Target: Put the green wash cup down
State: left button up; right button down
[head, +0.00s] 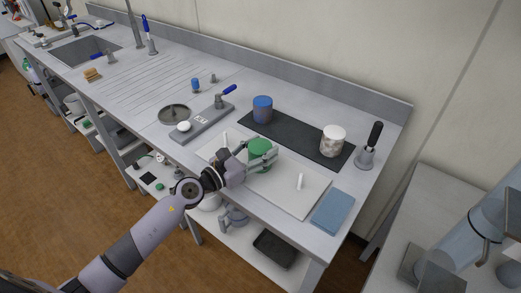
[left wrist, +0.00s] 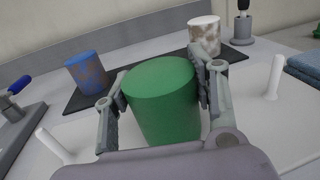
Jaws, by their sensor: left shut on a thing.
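The green wash cup (head: 261,151) is held between the fingers of my left gripper (head: 262,160), over the white board with pegs (head: 310,203). In the left wrist view the green cup (left wrist: 163,100) is upright or nearly so, with a finger of my left gripper (left wrist: 163,103) against each side. I cannot tell whether its base touches the board; the gripper's body hides it.
Behind the board lies a dark mat (head: 297,136) with a blue cup (head: 262,109) and a mottled white cup (head: 333,141). White pegs (head: 299,181) stand on the board. A folded blue cloth (head: 333,211), a black-handled tool (head: 369,147) and a grey blue-handled device (head: 203,123) are nearby.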

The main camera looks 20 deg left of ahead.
pick_arm(q)
jog(key=shift+f, duration=0.2)
jog(key=o, duration=0.8)
jog(key=shift+o, duration=1.4)
jog(key=shift+r, duration=0.15)
jog(key=shift+r, duration=0.1)
jog(key=b+v, duration=0.1)
jog(key=v, duration=0.2)
jog(key=b+v, duration=0.1)
jog(key=v, duration=0.3)
jog(key=b+v, duration=0.2)
jog(key=v, duration=0.1)
jog(key=shift+s+a+f, duration=0.25)
jog(key=shift+s+f, duration=0.05)
jog(key=shift+s+a+r, duration=0.25)
jog(key=shift+s+a, duration=0.05)
jog(key=shift+s, duration=0.25)
